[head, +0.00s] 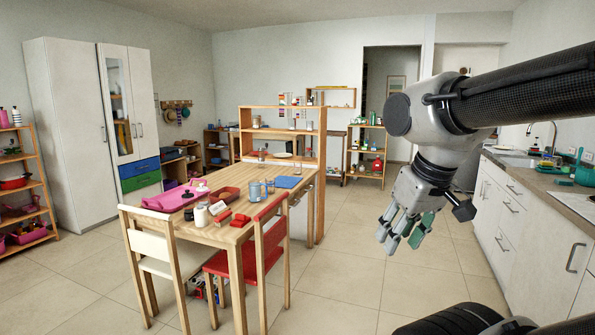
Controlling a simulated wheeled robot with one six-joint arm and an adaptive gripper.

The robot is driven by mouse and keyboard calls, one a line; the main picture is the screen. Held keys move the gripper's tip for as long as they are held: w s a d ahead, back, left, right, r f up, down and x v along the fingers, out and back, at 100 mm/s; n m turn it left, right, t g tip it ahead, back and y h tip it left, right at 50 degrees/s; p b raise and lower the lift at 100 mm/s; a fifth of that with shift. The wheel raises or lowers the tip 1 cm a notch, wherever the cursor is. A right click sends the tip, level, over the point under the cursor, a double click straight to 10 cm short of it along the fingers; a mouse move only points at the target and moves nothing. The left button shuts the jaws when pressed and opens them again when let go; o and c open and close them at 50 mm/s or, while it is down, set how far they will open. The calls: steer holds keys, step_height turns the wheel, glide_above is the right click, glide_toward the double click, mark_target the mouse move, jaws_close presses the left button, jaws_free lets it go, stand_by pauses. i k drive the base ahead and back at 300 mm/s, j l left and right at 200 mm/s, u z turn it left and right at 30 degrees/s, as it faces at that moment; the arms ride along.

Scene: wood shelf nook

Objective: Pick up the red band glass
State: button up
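I cannot pick out the red band glass with certainty. Clear glasses (255,190) stand on the wooden table near its middle, looking bluish, with no red band that I can make out. Small upright items with bits of red (282,99) stand at the top of the wooden shelf unit (258,109) behind the table, too small to identify. My gripper (403,238) hangs in the air at the right, fingers pointing down. Its fingers look apart, with nothing visible between them. It is well to the right of the table and touches nothing.
The wooden table (220,235) also holds a pink mat, jars, a brown tray and a blue item. A white chair (165,245) and a red chair (262,255) stand at its near side. A counter (545,185) runs along the right. Tiled floor between is clear.

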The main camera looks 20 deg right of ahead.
mark_target(298, 165)
steer(key=i+l+z, duration=0.15)
steer(key=i+z, duration=0.5)
steer(key=i+l+z, duration=0.2)
steer(key=i+z, duration=0.15)
steer(key=i, duration=0.55)
steer(key=i+j+z, duration=0.1)
steer(key=i+z, duration=0.25)
steer(key=i, duration=2.15)
steer(key=i+u, duration=0.3)
steer(key=i+l+u, duration=0.2)
steer(key=i+u, duration=0.15)
steer(key=i, duration=0.15)
steer(key=i+u, duration=0.25)
steer(key=u, duration=0.2)
steer(key=i+l+u, duration=0.1)
steer(key=i+u, duration=0.15)
steer(key=u, duration=0.15)
steer(key=i+l+u, duration=0.15)
steer(key=u, duration=0.3)
steer(key=i+l+u, duration=0.25)
steer(key=u, duration=0.2)
